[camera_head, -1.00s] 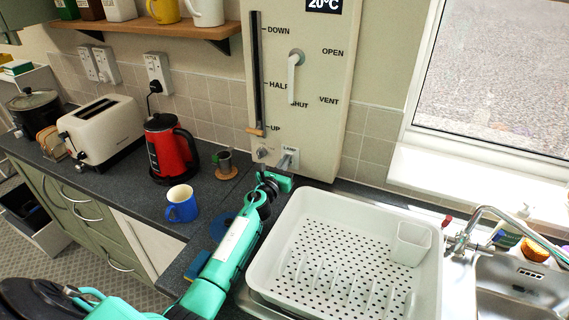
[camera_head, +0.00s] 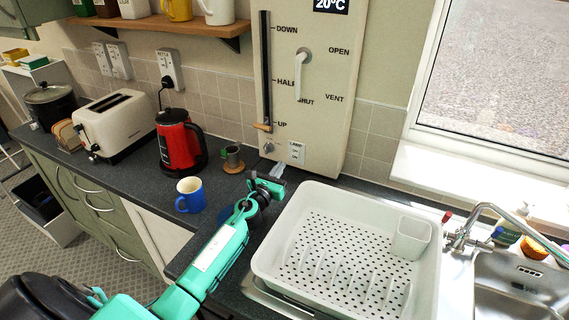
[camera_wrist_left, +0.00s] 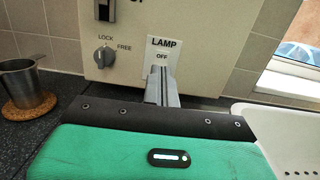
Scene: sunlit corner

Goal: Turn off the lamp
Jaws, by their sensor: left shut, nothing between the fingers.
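The lamp switch plate (camera_head: 296,152) is a small white plate low on the cream wall panel. In the left wrist view the plate (camera_wrist_left: 178,50) reads LAMP, with OFF below it. The lower part of the plate is hidden there behind my fingers, so I cannot tell the switch's position. My left gripper (camera_head: 277,171) is shut and empty. Its fingertips are just below and left of the plate in the head view, and they appear apart from it. The lamp itself is not identifiable. My right gripper is not in view.
A LOCK/FREE knob (camera_wrist_left: 104,56) is left of the plate. A metal cup (camera_head: 233,158), blue mug (camera_head: 189,196) and red kettle (camera_head: 180,142) stand left of my gripper. A white dish rack (camera_head: 262,258) is to the right. A lever (camera_head: 302,75) is above.

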